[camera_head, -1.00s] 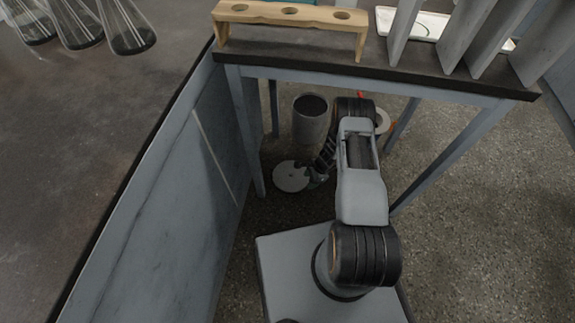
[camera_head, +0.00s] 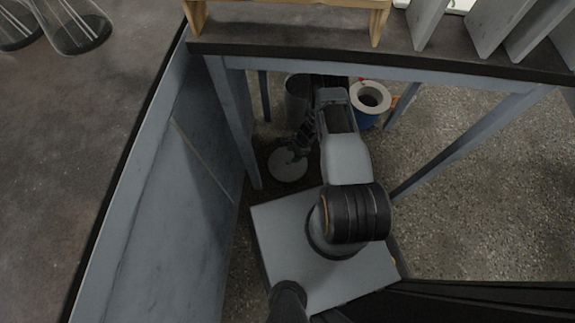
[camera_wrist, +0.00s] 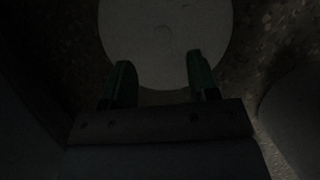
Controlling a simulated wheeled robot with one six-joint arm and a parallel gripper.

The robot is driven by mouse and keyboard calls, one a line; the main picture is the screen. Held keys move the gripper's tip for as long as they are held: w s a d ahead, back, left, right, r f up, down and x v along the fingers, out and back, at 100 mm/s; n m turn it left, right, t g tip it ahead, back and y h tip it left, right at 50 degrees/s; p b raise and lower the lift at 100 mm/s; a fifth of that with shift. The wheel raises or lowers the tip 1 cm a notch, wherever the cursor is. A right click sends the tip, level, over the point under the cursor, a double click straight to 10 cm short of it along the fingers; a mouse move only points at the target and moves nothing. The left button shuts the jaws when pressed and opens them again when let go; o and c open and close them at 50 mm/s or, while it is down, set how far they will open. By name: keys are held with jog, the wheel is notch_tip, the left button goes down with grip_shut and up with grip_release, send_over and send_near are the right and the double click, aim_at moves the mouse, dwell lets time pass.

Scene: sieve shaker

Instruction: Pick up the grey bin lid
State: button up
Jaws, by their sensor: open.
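The grey bin lid (camera_head: 286,168) is a flat round disc lying on the floor under the table. In the wrist view the lid (camera_wrist: 165,40) is a pale grey disc with a small round mark near its middle. My gripper (camera_head: 291,153) is over the lid's upper right part in the head view, small and dark there. In the wrist view my gripper (camera_wrist: 160,82) is open, its two green-tipped fingers apart over the lid's near edge. Nothing is between the fingers but the view of the lid. I cannot tell whether the fingertips touch it.
A grey bin (camera_head: 296,98) stands behind the lid, partly hidden by my arm. A blue container with a pale ring top (camera_head: 370,98) stands to its right. The table (camera_head: 400,64) overhangs the area, with legs at both sides. A grey cabinet side (camera_head: 185,190) closes off the left.

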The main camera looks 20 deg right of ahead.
aim_at(288, 161)
jog(key=shift+b+x, duration=1.85)
jog(key=shift+x, duration=1.45)
jog(key=shift+w, duration=0.1)
jog(key=shift+d, duration=0.1)
grip_shut()
notch_tip(288, 161, up, 10)
jog(key=p, duration=0.5)
